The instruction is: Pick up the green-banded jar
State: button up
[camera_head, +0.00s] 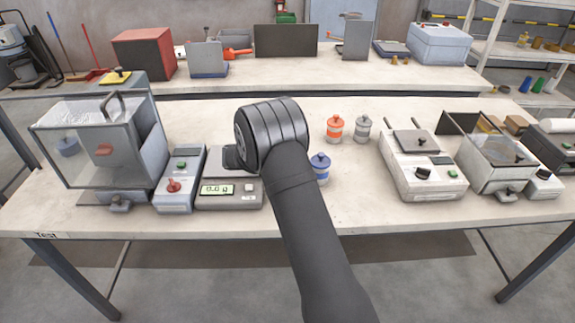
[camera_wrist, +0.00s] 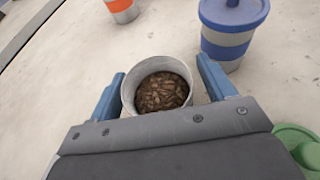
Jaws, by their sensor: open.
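In the wrist view, a green lid with a knob (camera_wrist: 300,148), which looks like the green-banded jar's, shows at the lower right corner, cut by the frame. It lies outside my right finger, and no band shows. My gripper (camera_wrist: 160,70) is open. Its blue fingers stand either side of an open pale cup (camera_wrist: 128,94) holding brown pellets; I cannot tell whether they touch it. A blue-banded jar (camera_wrist: 229,42) stands just beyond the right finger. In the head view my arm hides the gripper, the cup and the green lid; the blue-banded jar (camera_head: 319,168) shows beside the arm.
An orange-banded jar (camera_head: 334,129) and a grey-banded jar (camera_head: 362,129) stand behind the blue one. A scale (camera_head: 228,193) is left of my arm, with a clear-sided box (camera_head: 95,150) farther left. A sealer-like device (camera_head: 425,170) stands right. The front middle-right tabletop is clear.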

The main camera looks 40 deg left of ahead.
jog(key=shift+w+f, duration=0.1)
jog(key=shift+w, duration=0.25)
jog(key=shift+d, duration=0.1)
jog(key=c, duration=1.4)
jog(key=shift+o, duration=0.2)
